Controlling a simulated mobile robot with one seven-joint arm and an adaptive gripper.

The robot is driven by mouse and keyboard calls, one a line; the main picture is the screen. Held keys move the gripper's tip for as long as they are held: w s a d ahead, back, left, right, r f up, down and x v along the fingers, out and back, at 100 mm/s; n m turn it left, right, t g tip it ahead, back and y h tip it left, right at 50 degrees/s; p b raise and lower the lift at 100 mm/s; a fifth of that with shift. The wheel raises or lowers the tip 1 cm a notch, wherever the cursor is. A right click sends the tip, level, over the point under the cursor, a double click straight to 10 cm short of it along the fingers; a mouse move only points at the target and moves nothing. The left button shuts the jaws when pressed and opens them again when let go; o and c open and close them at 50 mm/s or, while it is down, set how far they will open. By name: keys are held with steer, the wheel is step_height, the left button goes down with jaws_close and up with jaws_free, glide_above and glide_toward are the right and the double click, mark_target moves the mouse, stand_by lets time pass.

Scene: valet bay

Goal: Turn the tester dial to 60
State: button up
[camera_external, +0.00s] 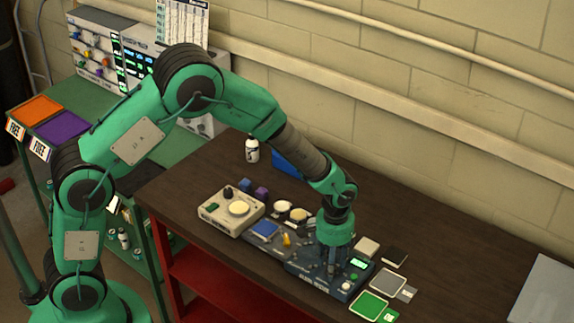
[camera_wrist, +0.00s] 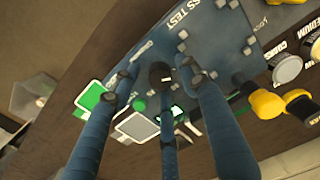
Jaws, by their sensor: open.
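The tester (camera_external: 318,280) is a dark blue-grey box near the table's front edge, with a lit green display (camera_external: 358,264). In the wrist view its panel (camera_wrist: 210,45) carries white lettering that reads partly "SS TEST". The dial (camera_wrist: 161,78) is a small black knob with a pale mark; its scale numbers are not legible. My gripper (camera_external: 331,262) points down over the tester and hides the dial in the external view. In the wrist view its blue fingers (camera_wrist: 158,74) are spread around the dial; contact cannot be told.
A white device (camera_external: 230,211) with a round plate stands at left. A white bottle (camera_external: 252,150) stands behind. The table's back right (camera_external: 440,225) is clear.

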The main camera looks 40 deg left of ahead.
jaws_close()
steer(key=shift+m, duration=0.3)
steer(key=m, duration=0.5)
steer(key=shift+m, duration=0.4)
steer(key=m, duration=0.5)
steer(key=shift+m, duration=0.3)
stand_by(0.4)
jaws_free()
